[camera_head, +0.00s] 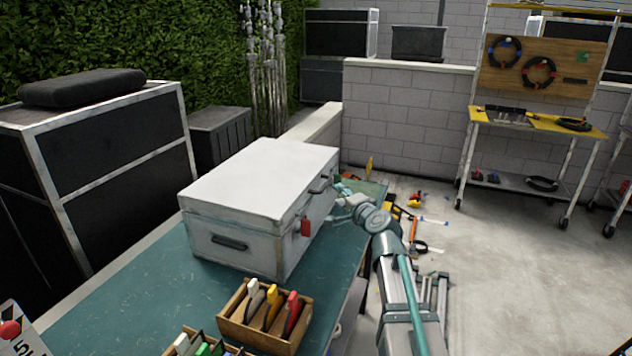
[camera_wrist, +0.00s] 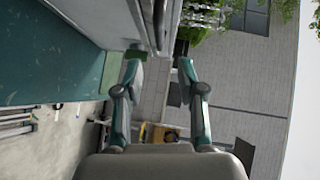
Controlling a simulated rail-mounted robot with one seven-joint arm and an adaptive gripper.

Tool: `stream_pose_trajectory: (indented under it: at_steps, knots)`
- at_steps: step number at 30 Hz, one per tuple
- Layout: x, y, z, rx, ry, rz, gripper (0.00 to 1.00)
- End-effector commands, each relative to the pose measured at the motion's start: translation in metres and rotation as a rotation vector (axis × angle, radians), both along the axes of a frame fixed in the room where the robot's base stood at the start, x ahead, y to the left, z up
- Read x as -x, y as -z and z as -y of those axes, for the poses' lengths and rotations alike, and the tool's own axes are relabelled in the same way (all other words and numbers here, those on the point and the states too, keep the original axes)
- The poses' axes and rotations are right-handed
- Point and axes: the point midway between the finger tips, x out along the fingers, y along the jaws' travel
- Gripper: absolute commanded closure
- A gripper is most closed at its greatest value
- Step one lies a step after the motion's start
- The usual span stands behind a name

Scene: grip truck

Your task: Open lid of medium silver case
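The silver case (camera_head: 236,217) stands on a teal table (camera_head: 125,292) in the head view, with its pale flat lid (camera_head: 262,178) closed. A handle shows on its left side. A red tag (camera_head: 306,228) hangs on its right-hand face, with a dark handle (camera_head: 320,185) farther along. My gripper (camera_head: 342,196) is beside the far end of that face. In the wrist view, my gripper (camera_wrist: 160,68) has its two fingers spread with nothing between them. The case wall (camera_wrist: 100,22) lies just beyond the fingertips; whether they touch it I cannot tell.
A wooden box (camera_head: 238,330) with coloured-handled items sits at the table's front, with more small items beside it. Large black cases (camera_head: 118,150) stand at left. Tools lie on the floor at right. A tool cart (camera_head: 535,122) stands farther back.

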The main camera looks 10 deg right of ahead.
Motion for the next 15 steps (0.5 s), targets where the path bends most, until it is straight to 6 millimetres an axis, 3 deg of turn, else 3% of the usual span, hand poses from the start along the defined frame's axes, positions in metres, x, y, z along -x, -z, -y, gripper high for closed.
stream_pose_trajectory:
  at_steps: [5,15]
  knots:
    - [-0.018,0.0,-0.004,0.001,0.0,0.001,0.61]
    - [-0.074,0.008,-0.019,0.001,-0.001,-0.001,0.61]
